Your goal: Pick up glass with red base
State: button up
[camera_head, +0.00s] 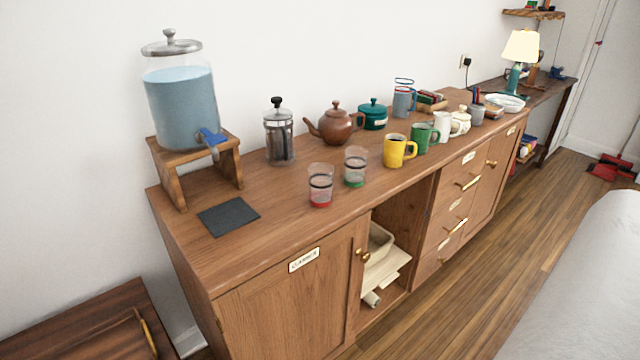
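The glass with the red base (320,188) stands upright on the wooden sideboard top (275,232), near its front edge. It is clear, with a dark band around its middle and a red bottom. A similar glass with a green base (355,168) stands just to its right and slightly farther back, apart from it. Nothing covers the red-based glass in this view. My gripper is not in view.
A water dispenser (182,108) on a wooden stand and a dark square mat (229,216) are to the left. A French press (279,135) and brown teapot (337,126) stand behind. A yellow mug (395,151) and more mugs are to the right. Floor (470,290) in front is clear.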

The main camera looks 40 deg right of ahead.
aim_at(321, 186)
jog(key=i+j, duration=0.25)
jog(key=i+j+z, duration=0.15)
jog(key=z, duration=0.2)
jog(key=i+j+z, duration=0.2)
jog(key=z, duration=1.3)
jog(key=i, duration=0.55)
